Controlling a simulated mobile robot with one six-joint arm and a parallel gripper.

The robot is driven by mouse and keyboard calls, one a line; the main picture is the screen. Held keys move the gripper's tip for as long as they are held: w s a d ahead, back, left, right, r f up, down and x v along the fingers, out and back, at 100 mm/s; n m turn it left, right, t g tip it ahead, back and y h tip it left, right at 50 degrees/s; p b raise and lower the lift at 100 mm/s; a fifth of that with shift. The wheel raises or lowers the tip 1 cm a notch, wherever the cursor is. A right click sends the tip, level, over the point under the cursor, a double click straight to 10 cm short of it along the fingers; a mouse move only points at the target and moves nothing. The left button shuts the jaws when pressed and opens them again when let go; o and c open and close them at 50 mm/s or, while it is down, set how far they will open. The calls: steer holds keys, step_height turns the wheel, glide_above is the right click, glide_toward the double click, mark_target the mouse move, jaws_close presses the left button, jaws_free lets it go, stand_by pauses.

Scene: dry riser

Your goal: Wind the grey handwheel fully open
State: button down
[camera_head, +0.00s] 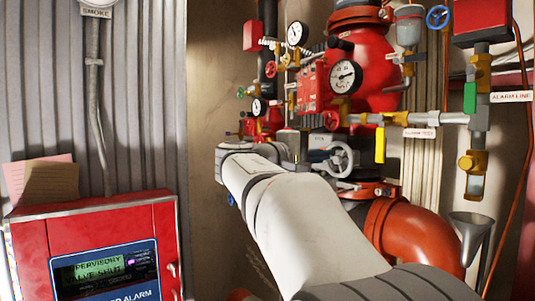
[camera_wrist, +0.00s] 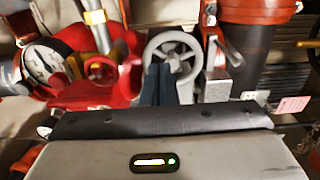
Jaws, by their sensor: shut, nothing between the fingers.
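The grey handwheel (camera_wrist: 188,47) is a spoked wheel, seen nearly face-on in the wrist view. It also shows in the head view (camera_head: 349,160), just beyond the end of my arm. My gripper (camera_wrist: 167,70) is shut and empty, its dark blue-grey fingers in front of the wheel's lower part and hiding some of it. I cannot tell whether the fingertips touch the rim or spokes. In the head view my arm hides much of the gripper.
A red alarm panel (camera_head: 30,240) at left reads "SUPERVISORY VALVE SHUT". Red valve bodies (camera_head: 375,60) and gauges (camera_head: 346,77) crowd above the wheel. A yellow lever (camera_head: 380,145) hangs to its right. An orange-red pipe elbow (camera_head: 405,228) lies below. A funnel (camera_head: 470,232) stands at right.

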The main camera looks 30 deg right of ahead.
mark_target(348, 162)
step_height(348, 162, up, 3)
steer(key=w+d+p, duration=0.2)
steer(key=p, duration=0.1)
steer(key=w+f+b, duration=0.1)
steer(key=f, duration=0.1)
steer(key=w+f+b, duration=0.1)
steer(key=f, duration=0.1)
steer(key=w+f+b, duration=0.1)
steer(key=f, duration=0.1)
steer(key=shift+w+d+f, duration=0.1)
steer(key=shift+w+f, duration=0.2)
steer(key=s+f+b, duration=0.1)
steer(key=s+b, duration=0.1)
steer(key=s+f+b, duration=0.1)
steer(key=b, duration=0.1)
steer(key=shift+s+d+f+b, duration=0.1)
steer(key=shift+s+f+b, duration=0.1)
steer(key=shift+s+b, duration=0.15)
steer(key=s+r, duration=0.1)
steer(key=r, duration=0.1)
steer(key=s+d+r+p, duration=0.1)
steer(key=s+r, duration=0.1)
steer(key=shift+s+d+p, duration=0.1)
steer(key=shift+s+p, duration=0.15)
steer(key=shift+p, duration=0.05)
steer(key=shift+w+r, duration=0.1)
steer(key=shift+d, duration=0.7)
